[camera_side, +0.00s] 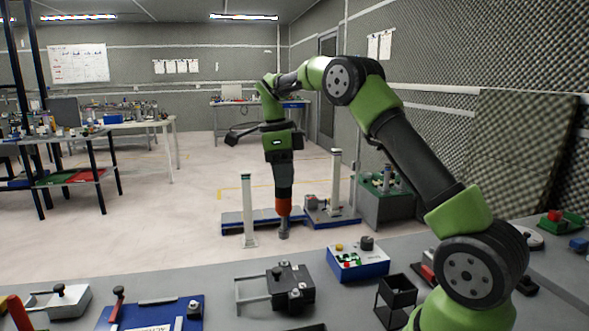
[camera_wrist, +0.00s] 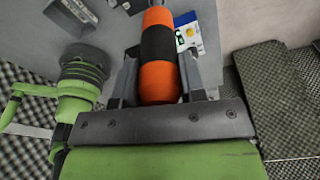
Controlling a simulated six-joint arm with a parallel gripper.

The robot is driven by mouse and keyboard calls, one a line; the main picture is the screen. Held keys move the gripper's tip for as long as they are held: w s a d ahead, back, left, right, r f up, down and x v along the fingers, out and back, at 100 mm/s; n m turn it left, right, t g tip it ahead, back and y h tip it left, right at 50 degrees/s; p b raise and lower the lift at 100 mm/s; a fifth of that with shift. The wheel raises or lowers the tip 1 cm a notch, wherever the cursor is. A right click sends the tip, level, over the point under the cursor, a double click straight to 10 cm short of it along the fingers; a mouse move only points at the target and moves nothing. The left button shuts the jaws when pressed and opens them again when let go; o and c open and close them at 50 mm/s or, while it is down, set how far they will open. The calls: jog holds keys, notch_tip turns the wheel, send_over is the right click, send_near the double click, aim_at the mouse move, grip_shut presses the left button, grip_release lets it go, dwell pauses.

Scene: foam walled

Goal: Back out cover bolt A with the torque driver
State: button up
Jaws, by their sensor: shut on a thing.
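My gripper (camera_side: 283,188) is shut on the torque driver (camera_side: 284,208), which hangs upright, tip down, in the side view. In the wrist view the orange and black driver (camera_wrist: 158,50) lies between the two fingers, with its far end out of frame. A dark block (camera_side: 290,287) with a handle and several knobs or bolt heads on top sits on the grey bench, nearer the side camera than the driver. I cannot tell which of these is cover bolt A. The driver tip appears clear of the block.
A blue and white box (camera_side: 358,264) with coloured buttons stands right of the block. A black open frame (camera_side: 396,296) is nearer, by my arm's base. A blue tray (camera_side: 160,313) and a grey clamp-like fixture (camera_side: 58,300) are at front left. Bare bench lies between them.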

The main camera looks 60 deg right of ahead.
aim_at(285, 199)
jog(key=shift+f, duration=3.5)
jog(key=shift+r, duration=0.55)
dwell(0.5)
